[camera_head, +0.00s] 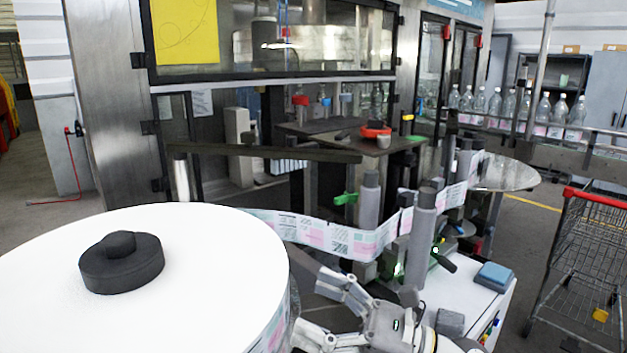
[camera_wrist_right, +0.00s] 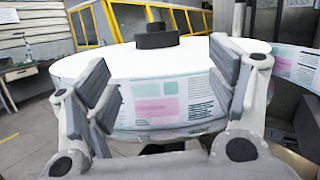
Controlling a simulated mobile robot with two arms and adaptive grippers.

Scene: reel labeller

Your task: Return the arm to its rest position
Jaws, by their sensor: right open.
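My right gripper (camera_head: 325,312) is at the lower middle of the head view, just right of the large white label reel (camera_head: 190,240). Its fingers are spread apart with nothing between them. In the right wrist view the two open fingers of the right gripper (camera_wrist_right: 165,95) frame the side of the reel (camera_wrist_right: 165,100), where printed pink and green labels show. I cannot tell from these views whether a finger touches the reel. The black hub (camera_head: 122,262) sits on top of the reel. My left gripper is in neither view.
The label web (camera_head: 330,235) runs from the reel past grey rollers (camera_head: 420,240) close to the right gripper. A white cart top (camera_head: 465,290) carries a blue block (camera_head: 494,276). A shopping cart (camera_head: 585,250) stands at the right. The labelling machine (camera_head: 120,100) fills the back.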

